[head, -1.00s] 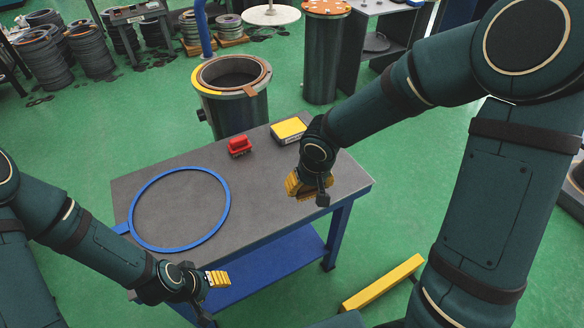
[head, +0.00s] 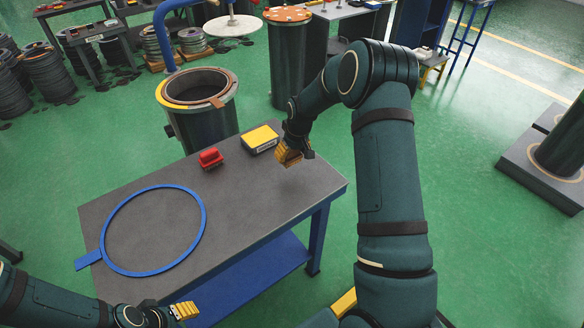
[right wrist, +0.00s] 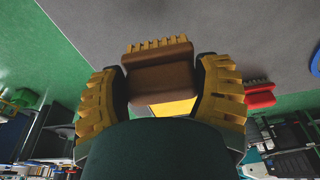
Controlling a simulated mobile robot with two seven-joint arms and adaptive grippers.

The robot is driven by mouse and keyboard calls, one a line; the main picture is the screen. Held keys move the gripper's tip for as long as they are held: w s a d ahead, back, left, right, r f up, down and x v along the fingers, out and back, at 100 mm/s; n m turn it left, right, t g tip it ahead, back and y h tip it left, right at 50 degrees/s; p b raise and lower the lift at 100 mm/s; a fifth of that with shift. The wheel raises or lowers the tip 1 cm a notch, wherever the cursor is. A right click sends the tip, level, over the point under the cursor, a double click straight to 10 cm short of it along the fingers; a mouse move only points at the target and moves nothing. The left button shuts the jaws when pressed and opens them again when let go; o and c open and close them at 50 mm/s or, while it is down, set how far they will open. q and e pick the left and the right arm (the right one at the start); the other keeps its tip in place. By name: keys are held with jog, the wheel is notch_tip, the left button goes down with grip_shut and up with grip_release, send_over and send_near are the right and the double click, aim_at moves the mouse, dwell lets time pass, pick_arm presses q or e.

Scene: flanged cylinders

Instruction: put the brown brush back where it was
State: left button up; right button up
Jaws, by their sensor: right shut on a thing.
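The brown brush (right wrist: 160,78) is a brown block with yellowish bristles, seen between the two yellow fingers of my right gripper (right wrist: 160,92) in the right wrist view. The fingers are shut on it. In the head view my right gripper (head: 289,155) is over the back right part of the table, just right of the yellow-topped box; its fingers mostly hide the brush there. I cannot tell how high it is. My left gripper (head: 185,310) is low in the head view, in front of the table and empty as far as shown; its opening is unclear.
The grey table (head: 240,195) holds a red brush (head: 210,158), a yellow-topped box (head: 261,139) and a blue ring (head: 203,215) with a tab. A flanged cylinder (head: 205,125) stands behind it. The table's front right is clear.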

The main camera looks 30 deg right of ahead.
aim_at(292, 165)
jog(key=x, duration=0.2)
jog(key=s+x, duration=0.1)
jog(key=x, duration=0.2)
jog(key=shift+d+f, duration=0.15)
jog(key=shift+f, duration=0.3)
jog(key=shift+b, duration=0.3)
jog(key=shift+f, duration=0.15)
jog(key=o, duration=1.3)
jog(key=shift+c, duration=0.2)
